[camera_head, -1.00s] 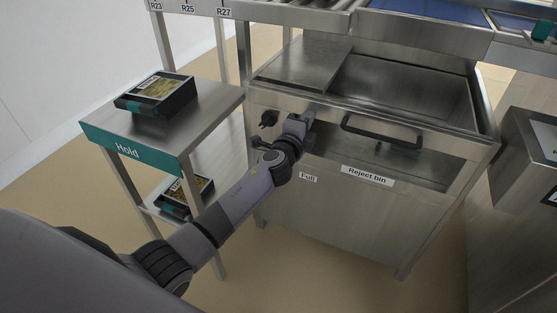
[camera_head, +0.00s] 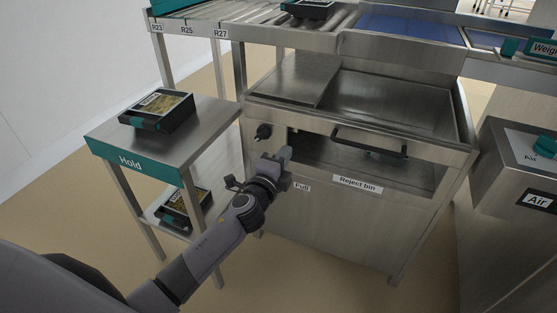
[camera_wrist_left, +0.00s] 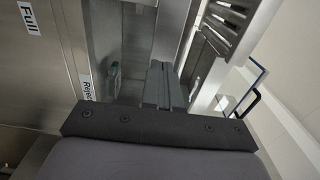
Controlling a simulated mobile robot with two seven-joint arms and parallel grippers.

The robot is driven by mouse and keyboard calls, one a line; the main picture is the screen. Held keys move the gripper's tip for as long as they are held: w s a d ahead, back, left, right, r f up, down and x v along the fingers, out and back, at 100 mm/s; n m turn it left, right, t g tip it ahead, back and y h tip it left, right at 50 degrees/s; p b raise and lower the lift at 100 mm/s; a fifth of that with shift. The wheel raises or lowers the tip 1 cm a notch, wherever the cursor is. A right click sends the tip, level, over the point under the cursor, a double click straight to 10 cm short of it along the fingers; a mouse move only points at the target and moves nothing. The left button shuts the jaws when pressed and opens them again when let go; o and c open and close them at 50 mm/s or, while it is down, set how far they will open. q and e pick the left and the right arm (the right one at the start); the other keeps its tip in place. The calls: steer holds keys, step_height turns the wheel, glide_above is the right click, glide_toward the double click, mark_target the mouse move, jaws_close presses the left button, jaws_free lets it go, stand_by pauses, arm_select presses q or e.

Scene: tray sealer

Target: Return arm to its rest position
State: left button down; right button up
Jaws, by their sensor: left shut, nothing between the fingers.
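My left gripper (camera_head: 284,154) is shut and empty. In the head view it is in front of the reject bin cabinet, near the left end of its front opening and above the "Full" label (camera_head: 301,187). In the left wrist view the shut fingers (camera_wrist_left: 160,84) point toward the cabinet opening. My left arm (camera_head: 215,237) reaches in from the lower left, stretched forward. Whether the fingertips touch the cabinet cannot be told. My right gripper is not in view.
The steel reject bin cabinet (camera_head: 345,223) has a dark handle (camera_head: 370,143) and a black knob (camera_head: 264,131). A roller conveyor (camera_head: 240,15) runs behind. A box labelled "Air" (camera_head: 500,180) is at right.

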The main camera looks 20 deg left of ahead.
arm_select(q)
steer(key=s+d+f+n+g+h, duration=0.1)
steer(key=s+f+n+g, duration=0.3)
steer(key=s, duration=0.6)
steer(key=s+d+f+n+g+h, duration=0.1)
steer(key=s+f+n, duration=0.55)
steer(key=s, duration=0.35)
steer(key=s+d+f+n+g+h, duration=0.1)
steer(key=s+d+f+n+g, duration=0.25)
steer(key=s, duration=0.75)
steer(key=a+r+n+p, duration=0.1)
steer(key=a+r+p, duration=0.2)
steer(key=r+p, duration=1.2)
steer(key=t+p, duration=0.1)
steer(key=p, duration=0.3)
steer(key=shift+a+n+y, duration=0.3)
steer(key=shift+a+y, duration=0.1)
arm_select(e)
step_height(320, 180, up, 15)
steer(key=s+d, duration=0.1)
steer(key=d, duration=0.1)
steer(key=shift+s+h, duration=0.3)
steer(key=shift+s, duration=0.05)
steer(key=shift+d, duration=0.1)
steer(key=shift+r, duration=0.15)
